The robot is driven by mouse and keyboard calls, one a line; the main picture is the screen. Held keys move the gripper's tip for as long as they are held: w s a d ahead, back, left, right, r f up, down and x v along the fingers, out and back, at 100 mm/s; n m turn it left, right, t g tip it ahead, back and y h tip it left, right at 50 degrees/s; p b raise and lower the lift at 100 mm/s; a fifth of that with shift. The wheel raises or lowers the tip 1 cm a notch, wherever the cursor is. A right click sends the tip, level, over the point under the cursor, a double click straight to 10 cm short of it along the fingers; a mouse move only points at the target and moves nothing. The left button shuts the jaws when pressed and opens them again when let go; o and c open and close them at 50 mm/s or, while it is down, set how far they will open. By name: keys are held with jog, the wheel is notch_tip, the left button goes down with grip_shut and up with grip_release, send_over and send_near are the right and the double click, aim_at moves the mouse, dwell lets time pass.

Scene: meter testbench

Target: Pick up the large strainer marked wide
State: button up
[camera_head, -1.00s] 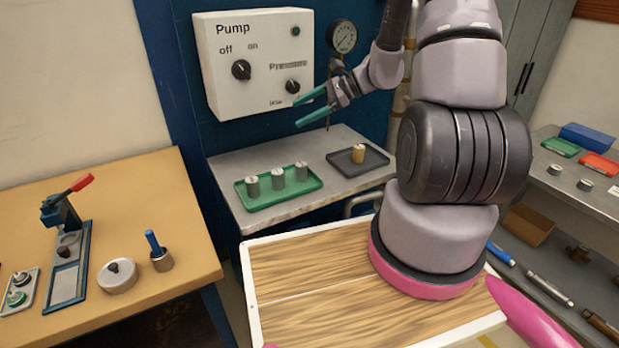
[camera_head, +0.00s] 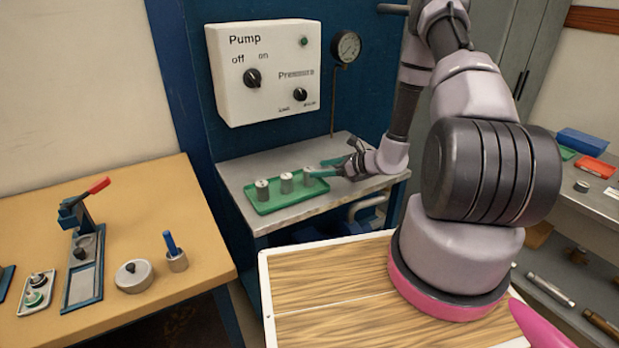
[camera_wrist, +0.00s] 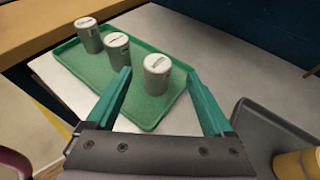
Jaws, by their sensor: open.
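Three grey cylinders with pale tops stand upright in a row on a green tray (camera_head: 262,207): left (camera_head: 262,190), middle (camera_head: 287,183) and right (camera_head: 309,177). The wrist view also shows the left (camera_wrist: 88,37), middle (camera_wrist: 117,48) and right (camera_wrist: 156,76) ones. Their top labels are too small to read, so I cannot tell which is marked wide. My gripper (camera_wrist: 159,73) is open, with its teal fingers pointing at the right cylinder. In the wrist view that cylinder appears between the fingertips; I cannot tell if they touch it. Nothing is held.
A dark grey tray (camera_wrist: 255,117) with a brass cylinder (camera_wrist: 297,163) lies beside my gripper; my arm hides it in the head view. The pump box (camera_head: 265,72) and gauge (camera_head: 346,47) are on the wall behind. A wooden bench (camera_head: 205,245) with a lever press stands at left.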

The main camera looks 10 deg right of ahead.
aim_at(312, 169)
jog(key=x, duration=0.5)
jog(key=shift+a, duration=0.25)
grip_shut()
jog(key=shift+r, duration=0.15)
